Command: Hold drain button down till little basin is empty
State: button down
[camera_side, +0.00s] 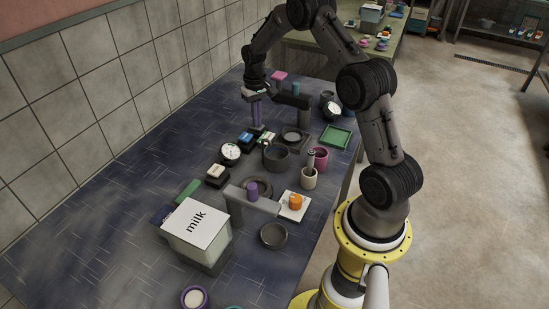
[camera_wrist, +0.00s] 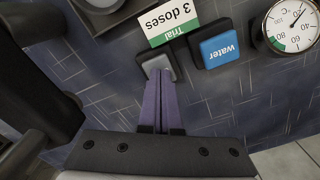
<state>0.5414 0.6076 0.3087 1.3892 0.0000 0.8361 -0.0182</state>
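My gripper (camera_side: 257,126) points straight down at the far part of the dark blue tabletop. Its purple fingers are together with nothing seen between them. In the wrist view the fingertips (camera_wrist: 159,76) are over the front of a small grey button (camera_wrist: 157,66) on a dark base; I cannot tell whether they touch or press it. No drain lettering is legible on it. A round grey dish (camera_side: 292,136) on a dark square base stands to the right, beneath a black arm-like fixture (camera_side: 292,101). I cannot tell whether it is the little basin or holds liquid.
A blue water button (camera_wrist: 219,49), a green-and-white "Trial 3 doses" label (camera_wrist: 170,20) and a dial gauge (camera_wrist: 291,24) lie close by. A dark pot (camera_side: 276,156), pink cup (camera_side: 321,159) and white cup (camera_side: 309,179) stand nearer. A milk box (camera_side: 196,230) is at front.

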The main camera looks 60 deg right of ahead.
notch_tip(320, 180, up, 9)
dwell(0.9)
jog(key=shift+a, duration=0.1)
jog(key=s+a+r+n+t+h, duration=0.1)
jog(key=s+a+r+n+t, duration=0.15)
jog(key=a+r, duration=0.6)
jog(key=s+a+r+n+t, duration=0.1)
jog(key=s+a+r, duration=0.2)
jog(key=a+r, duration=0.6)
jog(key=s+a+r+t, duration=0.1)
jog(key=s+a+r, duration=0.25)
jog(key=s, duration=0.25)
jog(key=s+a+f+n, duration=0.1)
jog(key=s+a+f, duration=0.1)
jog(key=s, duration=0.5)
jog(key=s+a+f+n+t+y, duration=0.1)
jog(key=s+a+f, duration=0.1)
jog(key=s+f, duration=0.3)
jog(key=s, duration=0.3)
jog(key=shift+s+a+f, duration=0.15)
jog(key=shift+a+f, duration=0.15)
jog(key=shift+a, duration=0.1)
